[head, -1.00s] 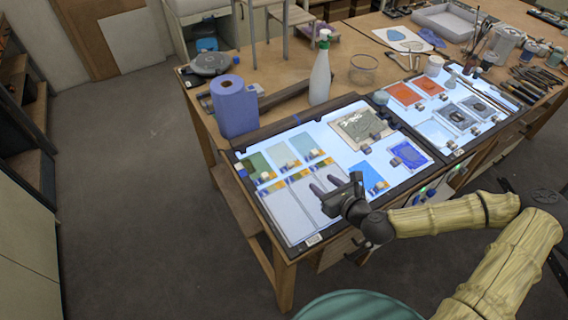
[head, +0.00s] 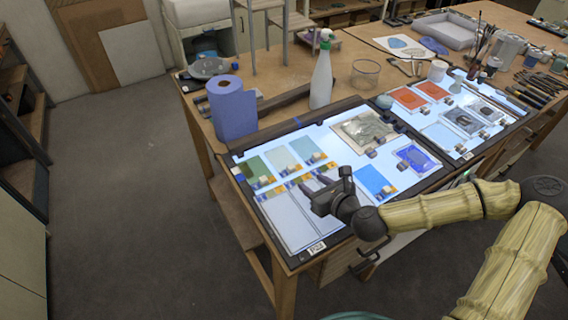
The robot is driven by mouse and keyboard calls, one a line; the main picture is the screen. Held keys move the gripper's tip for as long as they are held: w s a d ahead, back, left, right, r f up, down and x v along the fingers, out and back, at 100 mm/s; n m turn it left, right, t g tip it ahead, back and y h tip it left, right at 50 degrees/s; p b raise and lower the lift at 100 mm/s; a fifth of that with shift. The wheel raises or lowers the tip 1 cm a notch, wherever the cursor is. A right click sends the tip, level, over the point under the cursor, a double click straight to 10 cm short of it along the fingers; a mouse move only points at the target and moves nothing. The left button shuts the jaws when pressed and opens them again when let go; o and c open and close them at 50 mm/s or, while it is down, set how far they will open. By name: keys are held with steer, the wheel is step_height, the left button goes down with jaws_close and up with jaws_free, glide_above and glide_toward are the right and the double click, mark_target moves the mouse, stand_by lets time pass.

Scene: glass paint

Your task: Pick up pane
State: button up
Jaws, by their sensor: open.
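Several glass panes lie on the lit panel (head: 340,160) on the bench. At its left are a green pane (head: 254,168), a pale teal pane (head: 282,160) and a pale blue pane (head: 307,150). In front of them are clear grey panes (head: 287,224). A bright blue pane (head: 373,180), a dark blue pane (head: 416,158) and a textured grey pane (head: 364,130) lie to the right. My gripper (head: 312,184) is open and empty over the clear panes, fingers pointing left. It hides part of them. I cannot tell its exact height above the glass.
A blue paper roll (head: 232,108) and a spray bottle (head: 321,75) stand behind the panel. A glass bowl (head: 365,73) is farther right. Orange panes (head: 408,98) lie on a second lit panel. Brushes, jars and tools crowd the right end. Floor at left is free.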

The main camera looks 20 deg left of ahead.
mark_target(293, 168)
steer(key=p+x, duration=0.1)
steer(key=x, duration=0.5)
steer(key=shift+w+a, duration=0.1)
steer(key=shift+w+a+p, duration=0.15)
steer(key=shift+a+p, duration=0.05)
steer(key=shift+p, duration=0.1)
steer(key=shift+p+x, duration=0.85)
steer(key=shift+x, duration=1.45)
jaws_close()
